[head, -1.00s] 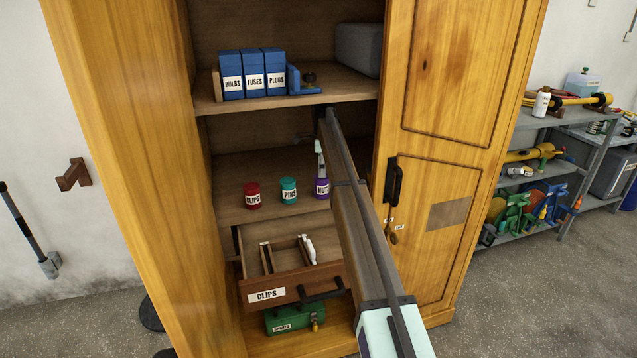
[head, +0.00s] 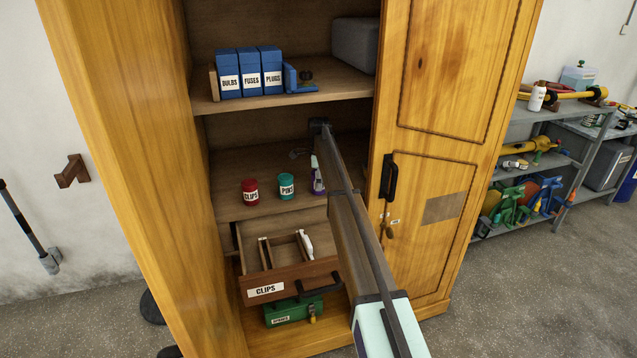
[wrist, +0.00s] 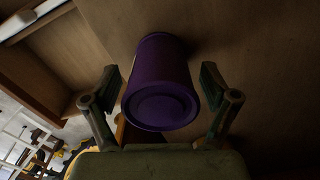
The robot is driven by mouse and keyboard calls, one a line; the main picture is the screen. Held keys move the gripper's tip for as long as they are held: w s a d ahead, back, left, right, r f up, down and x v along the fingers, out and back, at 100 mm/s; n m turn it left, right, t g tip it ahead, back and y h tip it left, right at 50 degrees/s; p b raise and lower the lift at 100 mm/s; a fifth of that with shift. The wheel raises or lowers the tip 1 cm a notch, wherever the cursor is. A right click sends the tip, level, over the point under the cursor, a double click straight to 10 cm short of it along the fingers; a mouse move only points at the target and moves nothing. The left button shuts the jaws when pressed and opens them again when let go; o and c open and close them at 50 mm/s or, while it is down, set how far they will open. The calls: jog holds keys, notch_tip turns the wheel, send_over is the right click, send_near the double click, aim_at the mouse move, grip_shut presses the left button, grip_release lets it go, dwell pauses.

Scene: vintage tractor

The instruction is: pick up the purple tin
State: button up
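The purple tin (head: 318,184) stands on the cabinet's middle shelf, right of the teal PINS tin. My gripper (head: 316,168) is at it, with a pale finger across part of its front and label. In the wrist view the purple tin (wrist: 160,75) sits between the two fingers of my gripper (wrist: 162,88), its round end facing the camera. The fingers are spread, one on each side, with a narrow gap showing beside the tin. The tin appears still on the shelf.
The red CLIPS tin (head: 250,191) and teal PINS tin (head: 287,186) stand to the left. Below, an open CLIPS drawer (head: 292,284) juts out. The upper shelf (head: 290,98) holds blue boxes. The closed cabinet door (head: 450,150) is close on the right.

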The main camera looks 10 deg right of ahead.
jog(key=c, duration=1.1)
jog(key=shift+r, duration=0.1)
